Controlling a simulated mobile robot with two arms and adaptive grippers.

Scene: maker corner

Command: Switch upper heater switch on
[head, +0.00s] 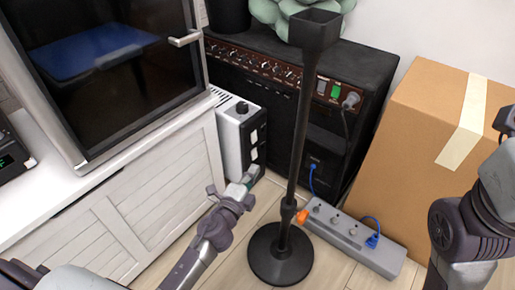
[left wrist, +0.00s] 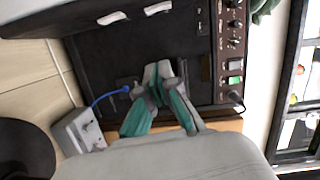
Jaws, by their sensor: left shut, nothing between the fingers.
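The heater (head: 231,133) is a narrow white box with a black knob on top and a black front panel carrying white switches. It stands on the floor between the white cabinet and the black amplifier. The upper white switch (head: 254,137) sits above another white one (head: 254,155). My left gripper (head: 250,176) is shut and empty, just in front of the panel's lower end; I cannot tell if it touches. The left wrist view shows its closed fingertips (left wrist: 158,72) and two white switches (left wrist: 112,18) at the top edge.
A black stand (head: 296,140) rises right of my left gripper. A grey power strip (head: 352,236) with a blue plug lies on the floor. The amplifier (head: 270,85) is behind, a cardboard box (head: 420,150) at right, the white cabinet (head: 130,215) at left.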

